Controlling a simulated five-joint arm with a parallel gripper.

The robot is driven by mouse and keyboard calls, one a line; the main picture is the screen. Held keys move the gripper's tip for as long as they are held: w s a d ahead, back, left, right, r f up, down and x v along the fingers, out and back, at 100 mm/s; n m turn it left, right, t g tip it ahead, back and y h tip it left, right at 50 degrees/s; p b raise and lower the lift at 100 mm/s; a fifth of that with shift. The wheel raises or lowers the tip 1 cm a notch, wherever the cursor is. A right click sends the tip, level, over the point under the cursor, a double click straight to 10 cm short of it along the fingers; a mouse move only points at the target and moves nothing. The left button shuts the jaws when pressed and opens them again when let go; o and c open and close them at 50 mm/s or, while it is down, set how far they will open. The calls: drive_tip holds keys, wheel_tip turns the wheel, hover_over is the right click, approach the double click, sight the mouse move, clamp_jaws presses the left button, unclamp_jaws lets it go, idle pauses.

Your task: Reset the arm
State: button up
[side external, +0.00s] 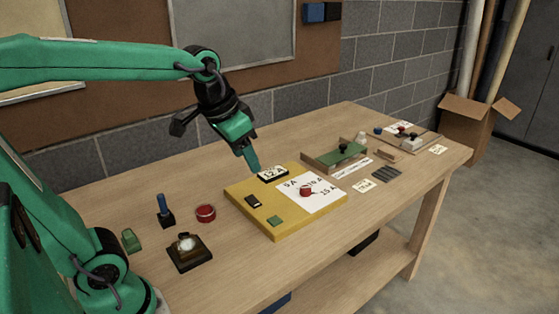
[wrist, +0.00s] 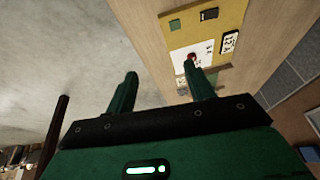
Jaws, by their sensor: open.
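My arm is green with black joints and reaches in from the left in the side view. My gripper (side external: 250,160) hangs above the far edge of a yellow board (side external: 240,208) on the wooden table (side external: 330,240). In the wrist view my gripper (wrist: 163,88) shows two green fingers spread apart with nothing between them. The yellow board (wrist: 165,22) shows beyond the fingers.
A red round tin (side external: 206,213), a blue-handled tool (side external: 164,210) and a dark base with a pale dome (side external: 189,252) stand left of the board. A wooden tray with a green panel (side external: 338,157) lies to the right. A block wall runs behind the table.

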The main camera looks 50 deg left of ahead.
drive_tip(key=s+d+f+n+t, duration=0.1)
drive_tip(key=s+f, duration=0.2)
drive_tip(key=s, duration=0.5)
drive_tip(key=shift+s+d+f, duration=0.2)
drive_tip(key=shift+s, duration=0.1)
